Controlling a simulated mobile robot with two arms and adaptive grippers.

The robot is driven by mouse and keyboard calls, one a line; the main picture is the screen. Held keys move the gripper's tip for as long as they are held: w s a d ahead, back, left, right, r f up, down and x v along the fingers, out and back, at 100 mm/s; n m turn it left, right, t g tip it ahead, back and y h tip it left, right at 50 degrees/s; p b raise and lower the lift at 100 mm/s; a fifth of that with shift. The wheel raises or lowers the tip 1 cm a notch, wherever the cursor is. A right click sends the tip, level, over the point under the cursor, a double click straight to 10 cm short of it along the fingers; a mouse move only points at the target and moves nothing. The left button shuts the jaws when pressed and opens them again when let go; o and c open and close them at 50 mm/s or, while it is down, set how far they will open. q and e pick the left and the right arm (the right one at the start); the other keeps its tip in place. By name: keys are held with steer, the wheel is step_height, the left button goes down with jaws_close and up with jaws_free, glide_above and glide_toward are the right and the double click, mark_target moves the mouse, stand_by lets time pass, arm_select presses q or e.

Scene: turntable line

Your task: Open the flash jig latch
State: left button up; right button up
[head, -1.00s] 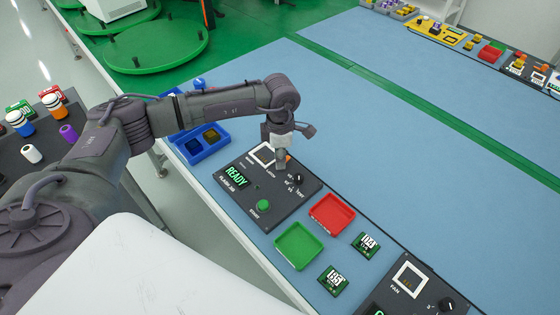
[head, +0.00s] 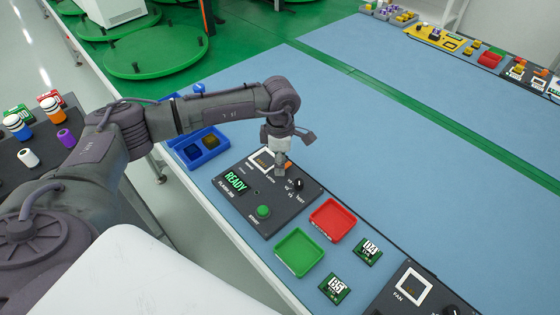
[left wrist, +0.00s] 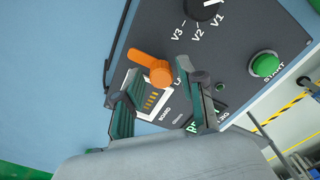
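The flash jig (head: 248,207) is a dark panel with a lit READY display, a green START button, a black selector knob and a white-framed board slot. Its orange latch (left wrist: 150,68) shows clearly in the left wrist view, beside the slot's frame. In the head view the latch (head: 288,164) is partly behind my left gripper (head: 280,168). The gripper's spread fingers also show in the left wrist view (left wrist: 163,106). They are open, with nothing between the tips. The latch lies beyond them; I cannot tell any contact. My right gripper is out of view.
A blue tray (head: 228,145) stands behind the jig. A red tray (head: 333,219), a green tray (head: 300,252) and two small labelled boards stand in front of it. Another dark panel (head: 402,292) is at the bottom right. The blue tabletop (head: 390,165) beyond is clear.

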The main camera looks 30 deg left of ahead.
arm_select(q)
steer(key=shift+o, duration=0.2)
step_height(320, 180, up, 12)
stand_by(0.6)
steer(key=shift+s+f, duration=0.1)
steer(key=shift+f, duration=0.05)
